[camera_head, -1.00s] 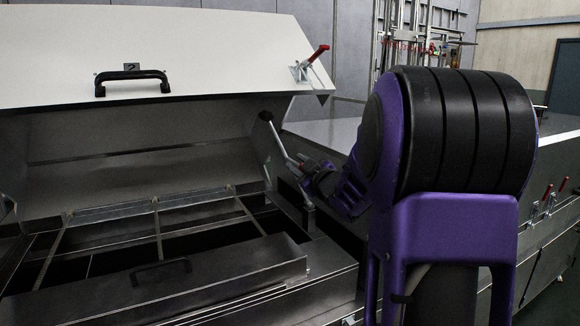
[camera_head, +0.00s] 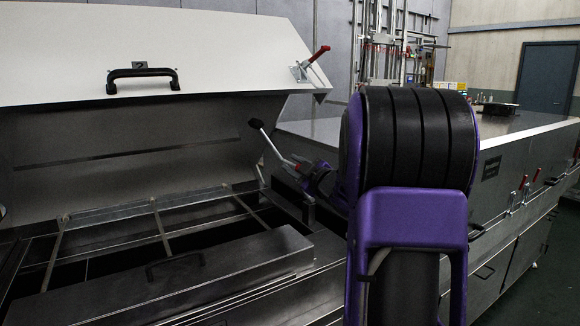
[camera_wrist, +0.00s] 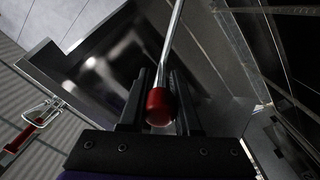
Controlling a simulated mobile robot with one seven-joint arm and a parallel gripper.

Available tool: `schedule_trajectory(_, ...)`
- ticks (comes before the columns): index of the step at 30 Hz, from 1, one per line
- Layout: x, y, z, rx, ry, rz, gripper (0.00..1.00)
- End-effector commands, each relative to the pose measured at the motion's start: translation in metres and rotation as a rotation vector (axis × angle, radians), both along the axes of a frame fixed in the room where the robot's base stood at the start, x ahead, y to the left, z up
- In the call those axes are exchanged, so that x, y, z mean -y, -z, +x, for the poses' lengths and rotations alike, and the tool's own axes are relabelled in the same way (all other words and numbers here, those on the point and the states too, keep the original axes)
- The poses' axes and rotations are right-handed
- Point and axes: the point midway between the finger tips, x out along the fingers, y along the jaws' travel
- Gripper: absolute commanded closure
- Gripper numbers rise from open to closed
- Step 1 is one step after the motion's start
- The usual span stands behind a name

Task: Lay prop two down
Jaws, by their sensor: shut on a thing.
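The prop is a thin metal rod (camera_head: 270,142) with a black tip and a red end. My gripper (camera_head: 303,168) is shut on it near the red end, beside the right edge of the open dryer. In the wrist view the red end (camera_wrist: 158,106) sits between the two fingers of my gripper (camera_wrist: 160,98), and the rod runs up and away. In the head view the rod tilts up to the left. Its black tip is in front of the raised lid (camera_head: 150,60), marked 2; I cannot tell whether they touch. My arm partly hides the gripper.
Below the lid is the open dryer bay with a metal frame (camera_head: 165,235) and a long covered box (camera_head: 190,275) at the front. A red-handled clamp (camera_head: 318,54) is on the lid's right edge. A closed dryer section (camera_head: 500,150) stands to the right.

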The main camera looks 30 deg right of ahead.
Motion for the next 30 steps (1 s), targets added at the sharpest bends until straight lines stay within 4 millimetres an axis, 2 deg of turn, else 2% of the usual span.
schedule_trajectory(15, 0.0007, -0.0013, 0.0006, 0.004, -0.003, -0.006, 1.0)
schedule_trajectory(16, 0.0007, -0.0013, 0.0006, 0.004, -0.003, -0.006, 0.65)
schedule_trajectory(20, 0.001, -0.001, 0.0004, 0.004, -0.002, -0.006, 0.41)
schedule_trajectory(21, 0.001, -0.0008, 0.0004, 0.003, -0.001, -0.005, 0.38)
schedule_trajectory(30, 0.0019, -0.0003, -0.0033, 0.001, 0.0, -0.005, 0.38)
